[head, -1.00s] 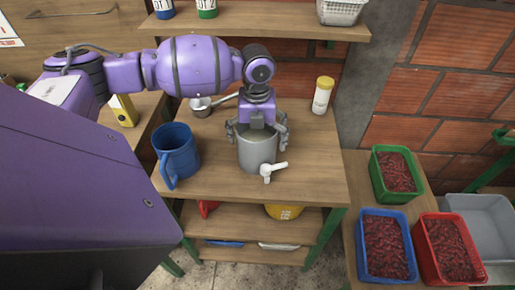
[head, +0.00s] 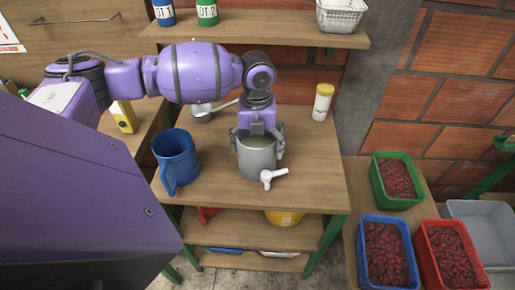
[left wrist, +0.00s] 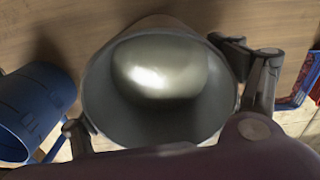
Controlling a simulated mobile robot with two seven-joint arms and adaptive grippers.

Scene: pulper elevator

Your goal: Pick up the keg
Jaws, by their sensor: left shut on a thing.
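The keg (head: 256,160) is a grey cylinder, open at the top, with a white tap (head: 273,177) low on its front. It is upright at the front middle of the wooden table, and I see no clear gap beneath it. My left gripper (head: 257,143) comes down from above and is shut on the keg, with fingers on opposite sides near its rim. In the left wrist view the keg (left wrist: 100,90) shows its shiny inside between the fingers. My right gripper is not in view.
A blue jug (head: 176,160) stands close to the left of the keg. A white bottle with a yellow cap (head: 322,102) and a metal pan (head: 202,114) stand behind. Green (head: 397,180), blue (head: 389,252) and red (head: 450,255) crates of red fruit are at right.

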